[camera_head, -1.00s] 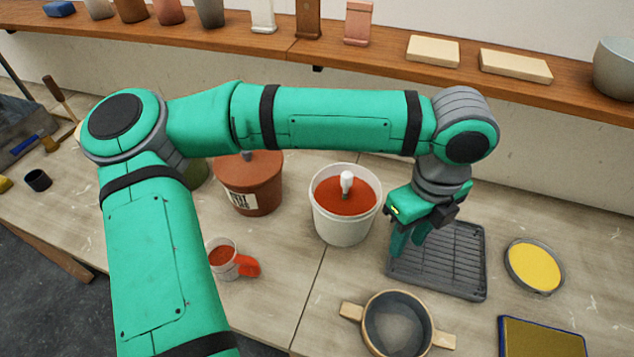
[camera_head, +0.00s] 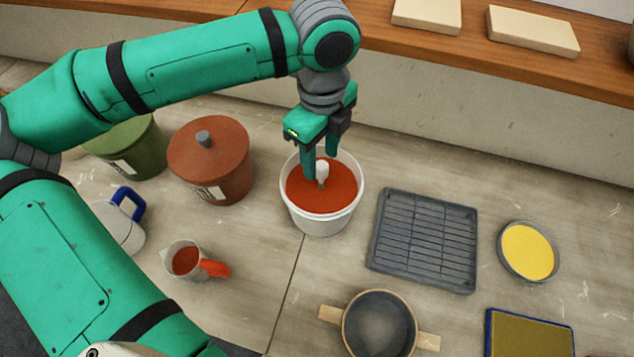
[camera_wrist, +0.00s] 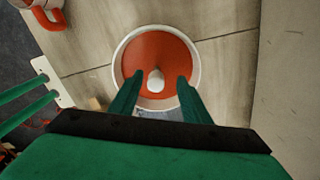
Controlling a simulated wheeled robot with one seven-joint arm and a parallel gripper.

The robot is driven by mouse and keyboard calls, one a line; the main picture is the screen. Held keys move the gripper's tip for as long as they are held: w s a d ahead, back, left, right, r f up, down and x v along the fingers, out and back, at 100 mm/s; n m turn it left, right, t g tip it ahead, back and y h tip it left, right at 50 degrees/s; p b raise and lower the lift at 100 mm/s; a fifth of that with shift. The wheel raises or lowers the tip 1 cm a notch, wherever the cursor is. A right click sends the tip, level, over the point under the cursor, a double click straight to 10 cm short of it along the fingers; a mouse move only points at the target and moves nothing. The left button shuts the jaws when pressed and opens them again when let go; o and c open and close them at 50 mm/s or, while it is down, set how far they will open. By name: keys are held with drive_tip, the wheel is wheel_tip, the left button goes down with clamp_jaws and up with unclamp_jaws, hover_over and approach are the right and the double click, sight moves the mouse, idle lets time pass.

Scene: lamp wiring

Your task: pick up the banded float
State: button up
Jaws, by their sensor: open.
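The float (camera_head: 323,171) stands up out of the reddish-orange liquid (camera_head: 310,196) in a white bucket (camera_head: 322,222). Its white rounded top and a darker part below show; the rest is hidden in the liquid. My gripper (camera_head: 320,168) is open above the bucket, with its fingers reaching down to about the float's top. In the wrist view the white float top (camera_wrist: 155,80) lies between the two green fingertips (camera_wrist: 158,78), with a gap on each side. I cannot tell how far the fingertips reach down along it.
A brown lidded pot (camera_head: 210,165) stands left of the bucket, and a measuring cup (camera_head: 186,260) with red contents is at its lower left. A grey rack (camera_head: 425,240) lies to the right.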

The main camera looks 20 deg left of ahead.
sight(321, 186)
wheel_tip(321, 186, down, 4)
drive_tip(key=shift+r, duration=0.1)
drive_tip(key=shift+s+a+f, duration=0.1)
drive_tip(key=shift+s+f, duration=0.1)
drive_tip(key=shift+f, duration=0.25)
drive_tip(key=shift+s+a+f, duration=0.1)
drive_tip(key=shift+s+f, duration=0.05)
drive_tip(key=shift+f, duration=0.25)
drive_tip(key=f, duration=0.3)
drive_tip(key=shift+s+d+f, duration=0.15)
drive_tip(key=shift+d+f, duration=0.05)
drive_tip(key=shift+d, duration=0.2)
drive_tip(key=shift+f, duration=0.6)
drive_tip(key=shift+c, duration=0.6)
clamp_jaws()
